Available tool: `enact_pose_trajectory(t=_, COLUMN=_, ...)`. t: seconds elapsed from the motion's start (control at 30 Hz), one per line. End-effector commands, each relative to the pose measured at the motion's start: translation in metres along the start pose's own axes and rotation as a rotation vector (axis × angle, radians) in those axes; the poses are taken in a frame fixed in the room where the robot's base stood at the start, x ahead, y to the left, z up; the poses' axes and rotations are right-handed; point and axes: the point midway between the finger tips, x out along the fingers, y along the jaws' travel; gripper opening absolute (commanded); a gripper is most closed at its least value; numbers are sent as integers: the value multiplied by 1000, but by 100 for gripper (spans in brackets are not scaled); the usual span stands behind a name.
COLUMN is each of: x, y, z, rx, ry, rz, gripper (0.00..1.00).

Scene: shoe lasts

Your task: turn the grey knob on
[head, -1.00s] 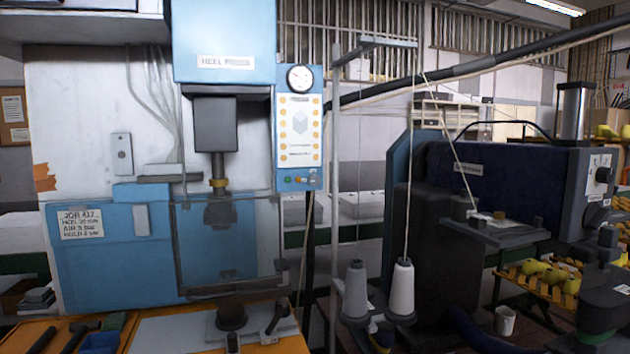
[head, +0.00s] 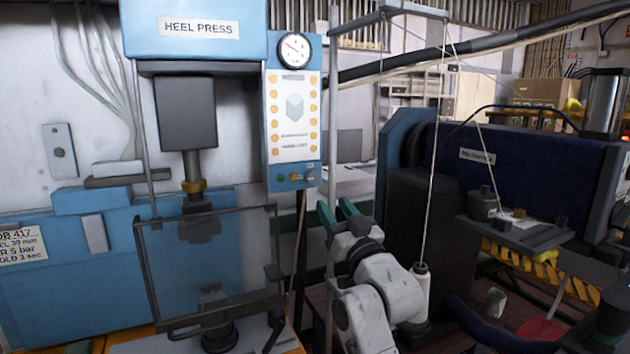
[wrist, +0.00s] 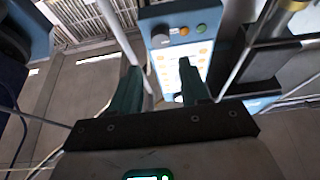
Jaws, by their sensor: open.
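The grey knob (head: 311,176) sits at the lower right corner of the blue control panel (head: 270,130) on the heel press. It also shows in the wrist view (wrist: 160,40), at the panel's edge near the top. My gripper (head: 337,211) has green fingers and is right of and below the knob in the head view. In the wrist view my gripper (wrist: 158,68) is open, with nothing between its fingers, and the knob appears beyond the gap. The fingers look apart from the knob. The knob's pointer direction is too small to tell.
A green button (head: 281,178) and an orange one (head: 294,177) are beside the knob. The press's clear guard (head: 215,260) stands left of my arm. A thin upright pole (head: 331,150) and a dark blue machine (head: 545,180) are to the right.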

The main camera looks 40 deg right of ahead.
Motion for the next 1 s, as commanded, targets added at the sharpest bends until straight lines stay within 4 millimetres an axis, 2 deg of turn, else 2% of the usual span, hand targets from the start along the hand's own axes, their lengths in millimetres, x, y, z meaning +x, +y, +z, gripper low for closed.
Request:
enact_pose_trajectory(t=0.3, x=58, y=0, z=-3, rx=1, ry=-2, rz=-1, gripper=46)
enact_pose_trajectory(t=0.5, x=85, y=-1, z=-1, rx=2, ry=-3, rz=-1, gripper=46)
enact_pose_trajectory(t=0.7, x=96, y=-1, z=0, rx=2, ry=-3, rz=-1, gripper=46)
enact_pose_trajectory(t=0.97, x=96, y=-1, z=1, rx=1, ry=-3, rz=-1, gripper=46)
enact_pose_trajectory(t=1.0, x=96, y=-1, z=1, rx=1, ry=-3, rz=-1, gripper=43)
